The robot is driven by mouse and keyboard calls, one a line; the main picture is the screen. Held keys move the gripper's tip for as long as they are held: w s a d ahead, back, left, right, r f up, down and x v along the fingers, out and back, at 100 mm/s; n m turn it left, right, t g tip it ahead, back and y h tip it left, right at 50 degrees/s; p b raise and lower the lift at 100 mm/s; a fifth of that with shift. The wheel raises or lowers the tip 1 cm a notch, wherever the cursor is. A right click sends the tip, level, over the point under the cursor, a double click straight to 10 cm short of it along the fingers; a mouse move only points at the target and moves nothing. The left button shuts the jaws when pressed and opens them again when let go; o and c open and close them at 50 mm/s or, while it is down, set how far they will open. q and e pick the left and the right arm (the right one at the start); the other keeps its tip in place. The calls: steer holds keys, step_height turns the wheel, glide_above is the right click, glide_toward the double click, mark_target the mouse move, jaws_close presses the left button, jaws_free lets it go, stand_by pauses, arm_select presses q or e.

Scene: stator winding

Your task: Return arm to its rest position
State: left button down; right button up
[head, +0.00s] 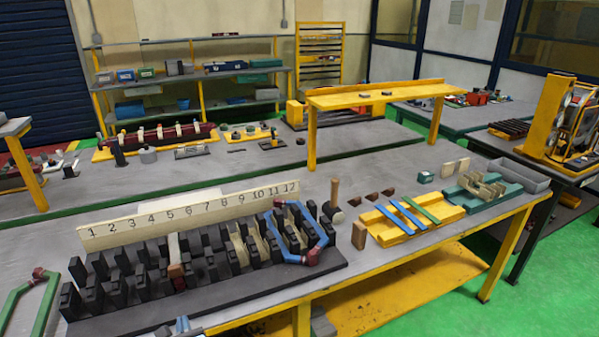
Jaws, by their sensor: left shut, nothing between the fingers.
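My left gripper (183,325) shows only as its tip at the bottom edge of the head view, in front of the black slotted stator block (330,268). It is shut and empty, apart from the block as far as I can see; most of it is below the picture. My right gripper is not in view. A blue six-sided coil (326,225) with dark red ends sits over the slots at the block's right end. A cream board (190,213) numbered 1 to 12 stands behind the slots.
A green coil (48,305) lies at the lower left. A mallet (334,192), a yellow tray (378,236) with blue and green strips, a teal tray (460,194) and a grey bin (520,177) stand to the right. The table's front strip (400,262) is fairly clear.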

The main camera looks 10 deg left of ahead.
arm_select(q)
steer(key=s+d+f+n+g+h+p, duration=0.1)
steer(key=s+d+f+n+g+h, duration=0.1)
steer(key=s+d+f+n+h, duration=0.35)
steer(key=s+d+f+n+g+h, duration=0.2)
steer(key=s+d+f+n, duration=0.1)
steer(key=s+n, duration=0.4)
steer(key=s+d+r+n+h, duration=0.2)
steer(key=s+d+n+h, duration=0.2)
steer(key=n, duration=0.9)
steer(key=s+d, duration=0.1)
steer(key=s, duration=0.2)
steer(key=shift+s+d+p, duration=0.25)
steer(key=shift+p, duration=0.1)
